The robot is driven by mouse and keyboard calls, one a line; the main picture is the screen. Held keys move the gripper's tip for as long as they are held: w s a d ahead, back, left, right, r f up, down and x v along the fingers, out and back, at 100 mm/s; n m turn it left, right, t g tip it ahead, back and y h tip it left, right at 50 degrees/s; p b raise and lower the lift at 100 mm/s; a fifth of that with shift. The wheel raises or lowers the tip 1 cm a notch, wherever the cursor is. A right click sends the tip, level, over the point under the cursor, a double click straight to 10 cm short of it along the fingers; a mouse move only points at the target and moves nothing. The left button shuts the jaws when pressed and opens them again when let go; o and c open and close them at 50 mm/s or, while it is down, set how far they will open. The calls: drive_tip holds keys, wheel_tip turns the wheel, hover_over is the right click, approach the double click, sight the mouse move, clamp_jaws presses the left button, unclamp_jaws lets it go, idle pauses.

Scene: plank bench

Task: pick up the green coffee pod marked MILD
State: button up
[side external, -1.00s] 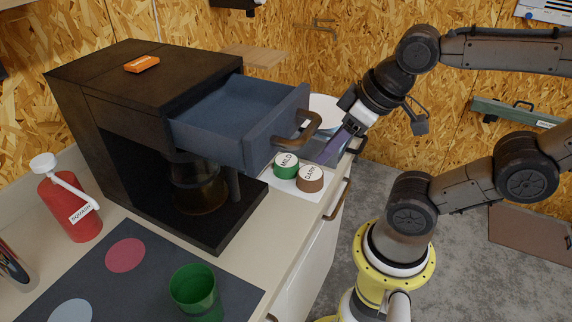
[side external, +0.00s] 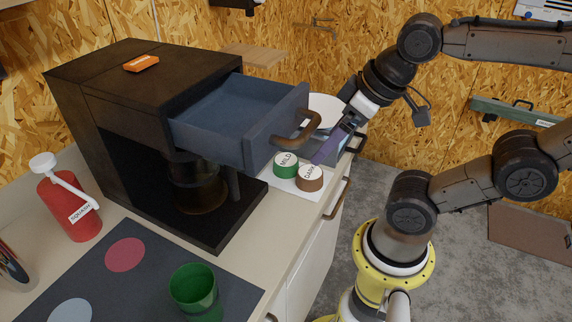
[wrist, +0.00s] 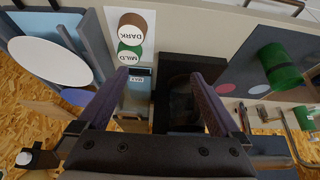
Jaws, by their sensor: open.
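The green coffee pod marked MILD (side external: 286,167) stands on a white card (side external: 283,184), beside the brown pod marked DARK (side external: 309,180). In the wrist view, the green pod (wrist: 130,53) and the brown pod (wrist: 131,24) show at the top, left of the centre line between the fingers. My gripper (side external: 319,160) is behind and above the pods in the side view, its purple fingers nearest the brown pod. In the wrist view my gripper (wrist: 156,82) has its fingers wide apart with no pod held between them.
The pulled-out blue drawer (side external: 228,137) of the black coffee machine (side external: 125,115) overhangs close to the green pod. A white round plate (wrist: 50,62) stands behind the pods. A green cup (side external: 195,290) and red bottle (side external: 70,207) are farther forward.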

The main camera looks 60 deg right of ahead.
wheel_tip(320, 180, up, 25)
drive_tip(key=m+g+h, duration=0.1)
drive_tip(key=m+g, duration=0.3)
drive_tip(key=m, duration=0.4)
hover_over(286, 160)
drive_tip(key=s, duration=0.1)
drive_tip(key=f, duration=3.4)
drive_tip(key=shift+a+f, duration=0.1)
drive_tip(key=shift+a, duration=0.2)
drive_tip(key=shift+w+d+f, duration=0.1)
drive_tip(key=shift+w+f, duration=0.05)
drive_tip(key=shift+f, duration=0.8)
drive_tip(key=shift+w+d+f, duration=0.1)
drive_tip(key=shift+w+f, duration=0.1)
drive_tip(key=shift+f, duration=0.75)
drive_tip(key=shift+w+d+f, duration=0.1)
drive_tip(key=shift+w+f, duration=0.05)
drive_tip(key=shift+f, duration=0.8)
drive_tip(key=c, duration=1.2)
